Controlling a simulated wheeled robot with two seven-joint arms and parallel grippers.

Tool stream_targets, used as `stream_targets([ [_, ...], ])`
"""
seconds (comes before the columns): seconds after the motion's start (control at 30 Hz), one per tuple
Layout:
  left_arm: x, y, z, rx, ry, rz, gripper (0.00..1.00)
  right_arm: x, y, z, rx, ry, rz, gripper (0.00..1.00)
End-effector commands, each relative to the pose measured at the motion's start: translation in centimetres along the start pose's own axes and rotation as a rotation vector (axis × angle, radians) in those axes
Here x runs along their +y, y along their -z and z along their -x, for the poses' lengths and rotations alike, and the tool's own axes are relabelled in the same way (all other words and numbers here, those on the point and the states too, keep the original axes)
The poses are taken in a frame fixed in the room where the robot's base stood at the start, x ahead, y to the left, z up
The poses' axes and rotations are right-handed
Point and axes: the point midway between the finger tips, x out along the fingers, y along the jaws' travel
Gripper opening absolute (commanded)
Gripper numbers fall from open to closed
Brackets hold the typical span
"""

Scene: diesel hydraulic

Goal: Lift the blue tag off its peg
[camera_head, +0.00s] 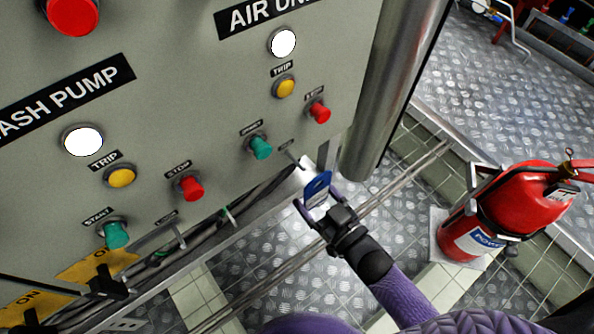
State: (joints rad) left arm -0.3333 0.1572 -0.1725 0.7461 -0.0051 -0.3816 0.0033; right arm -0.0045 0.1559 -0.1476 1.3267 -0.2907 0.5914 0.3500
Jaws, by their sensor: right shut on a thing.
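The blue tag (318,184) is between the fingers of my right gripper (316,197), near the middle of the head view. The gripper is shut on it. The tag is blue at its upper part with a paler area below. A thin grey peg (293,157) sticks out of the panel just up and left of the tag, below the green button. The tag appears to be a little to the right of the peg's tip, with a small gap in the picture. Depth between them is hard to tell. My left gripper is not in view.
The grey control panel (200,60) with several buttons fills the left. Another peg (178,236) sticks out below the red stop button (189,188). A metal column (385,90) stands right of the panel. A red fire extinguisher (505,210) stands at the right.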

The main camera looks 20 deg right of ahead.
Motion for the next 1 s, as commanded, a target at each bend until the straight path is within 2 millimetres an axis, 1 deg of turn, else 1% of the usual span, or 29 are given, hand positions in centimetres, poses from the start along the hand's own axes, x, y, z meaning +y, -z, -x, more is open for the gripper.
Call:
stream_targets([
  [0.07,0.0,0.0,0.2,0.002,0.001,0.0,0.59,0.0,0.2,0.1,0.001,0.0,0.0,0.31],
  [0.13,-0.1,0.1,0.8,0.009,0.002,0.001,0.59,0.0,0.8,0.6,0.002,0.0,0.001,0.31],
  [0.3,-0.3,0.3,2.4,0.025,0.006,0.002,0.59,0.0,2.2,2.1,0.004,-0.001,0.002,0.31],
  [0.5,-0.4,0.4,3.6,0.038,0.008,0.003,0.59,0.0,3.2,3.7,0.002,0.0,0.001,0.31],
  [0.6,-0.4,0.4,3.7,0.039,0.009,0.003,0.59,0.0,3.2,4.0,0.001,0.0,0.001,0.31],
  [0.93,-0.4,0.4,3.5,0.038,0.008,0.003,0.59,0.0,3.0,4.0,0.0,0.0,0.0,0.31],
  [1.0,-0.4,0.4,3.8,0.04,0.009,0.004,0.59,0.0,3.4,3.9,0.002,-0.001,0.001,0.31],
])
